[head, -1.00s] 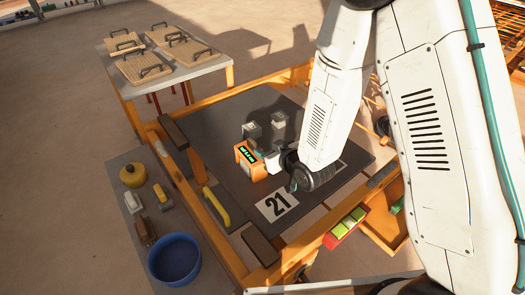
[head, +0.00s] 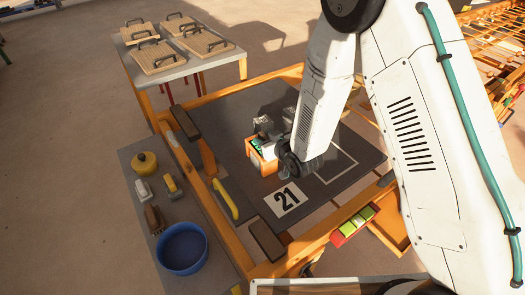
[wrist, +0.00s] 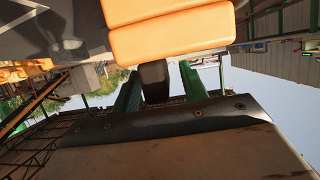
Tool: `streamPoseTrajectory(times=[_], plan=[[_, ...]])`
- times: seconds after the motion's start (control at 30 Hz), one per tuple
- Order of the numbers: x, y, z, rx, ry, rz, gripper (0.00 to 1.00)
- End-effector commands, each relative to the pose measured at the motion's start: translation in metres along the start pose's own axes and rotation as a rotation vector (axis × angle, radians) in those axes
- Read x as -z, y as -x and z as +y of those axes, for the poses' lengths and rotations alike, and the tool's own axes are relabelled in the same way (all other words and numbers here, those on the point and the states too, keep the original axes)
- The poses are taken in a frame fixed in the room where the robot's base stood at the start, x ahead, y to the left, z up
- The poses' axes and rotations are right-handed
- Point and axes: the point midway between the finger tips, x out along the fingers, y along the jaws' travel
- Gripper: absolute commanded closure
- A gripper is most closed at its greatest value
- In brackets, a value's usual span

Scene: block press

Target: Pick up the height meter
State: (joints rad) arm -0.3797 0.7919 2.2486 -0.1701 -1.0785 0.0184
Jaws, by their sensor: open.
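The height meter is an orange box (head: 262,158) with a green display, standing on the dark table top in the head view. In the wrist view its orange body (wrist: 170,38) fills the top middle, with a dark stub (wrist: 153,82) pointing toward me. My gripper (wrist: 160,78) is open, with one green finger on each side of the stub. A gap shows between the stub and the right finger; contact on the left is unclear. In the head view my wrist hides the fingers and part of the meter.
The dark table top (head: 228,125) has an orange frame. A yellow-handled tool (head: 226,199) lies left. A side table holds a blue bowl (head: 182,248) and small items.

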Motion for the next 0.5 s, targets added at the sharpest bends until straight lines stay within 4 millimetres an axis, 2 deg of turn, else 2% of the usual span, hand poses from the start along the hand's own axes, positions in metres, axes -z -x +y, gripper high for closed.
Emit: streamPoseTrajectory(times=[0.03,0.17,0.2,0.5], plan=[[0.0001,0.0001,-0.0002,0.0,0.0,0.0,0.59],[0.0001,0.0001,-0.0003,0.0,0.0,0.0,0.95],[0.0001,0.0002,-0.0003,0.0,0.0,0.0,1.0],[0.0015,0.0004,-0.0002,0.0,0.0,0.002,1.0]])
